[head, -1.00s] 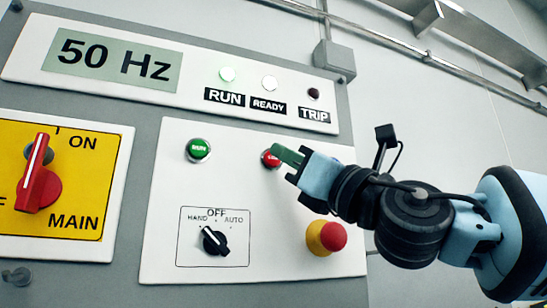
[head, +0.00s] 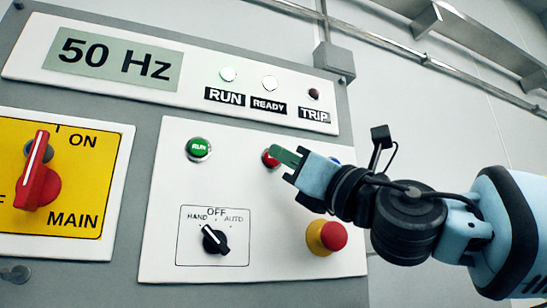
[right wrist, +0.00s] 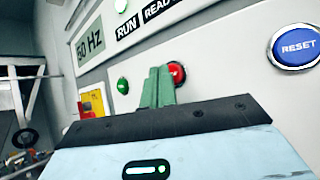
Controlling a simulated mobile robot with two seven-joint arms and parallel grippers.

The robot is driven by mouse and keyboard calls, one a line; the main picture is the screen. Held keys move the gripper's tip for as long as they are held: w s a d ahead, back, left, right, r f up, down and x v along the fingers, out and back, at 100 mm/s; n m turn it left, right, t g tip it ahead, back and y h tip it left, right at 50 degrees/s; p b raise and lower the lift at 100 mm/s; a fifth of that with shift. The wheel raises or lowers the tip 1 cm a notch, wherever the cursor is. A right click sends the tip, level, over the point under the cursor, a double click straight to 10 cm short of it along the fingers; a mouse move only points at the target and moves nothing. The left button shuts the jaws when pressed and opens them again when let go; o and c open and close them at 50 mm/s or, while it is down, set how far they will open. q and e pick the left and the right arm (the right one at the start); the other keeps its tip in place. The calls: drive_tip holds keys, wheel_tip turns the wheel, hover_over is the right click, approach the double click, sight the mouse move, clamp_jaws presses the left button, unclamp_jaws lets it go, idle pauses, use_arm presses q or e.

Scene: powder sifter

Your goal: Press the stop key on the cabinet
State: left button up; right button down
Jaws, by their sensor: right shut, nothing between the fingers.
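The red stop key (head: 268,158) sits on the white lower panel (head: 160,255) of the cabinet, right of the green RUN key (head: 199,149). My right gripper (head: 287,156) is shut and empty, its green fingertips in front of the stop key and covering part of it. In the right wrist view the red key (right wrist: 177,73) shows just right of the shut fingers (right wrist: 158,88). I cannot tell whether the fingertips touch the key. My left gripper is not in view.
The blue RESET key (right wrist: 297,47) is to the right, mostly behind my gripper in the head view. A red mushroom button (head: 333,236) on a yellow collar is below. A black HAND-OFF-AUTO selector (head: 215,240) and a red main switch (head: 38,180) are at left. The RUN lamp (head: 227,74) glows.

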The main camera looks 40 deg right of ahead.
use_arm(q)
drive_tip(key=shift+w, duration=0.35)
use_arm(e)
drive_tip(key=shift+w, duration=0.2)
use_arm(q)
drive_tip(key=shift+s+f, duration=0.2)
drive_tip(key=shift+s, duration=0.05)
use_arm(e)
drive_tip(key=shift+w+d, duration=0.1)
drive_tip(key=shift+w, duration=0.05)
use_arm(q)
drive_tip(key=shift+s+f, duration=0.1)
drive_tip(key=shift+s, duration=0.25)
use_arm(e)
drive_tip(key=shift+w, duration=0.1)
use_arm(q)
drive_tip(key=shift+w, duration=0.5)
use_arm(e)
drive_tip(key=shift+s+a, duration=0.2)
drive_tip(key=shift+s, duration=0.6)
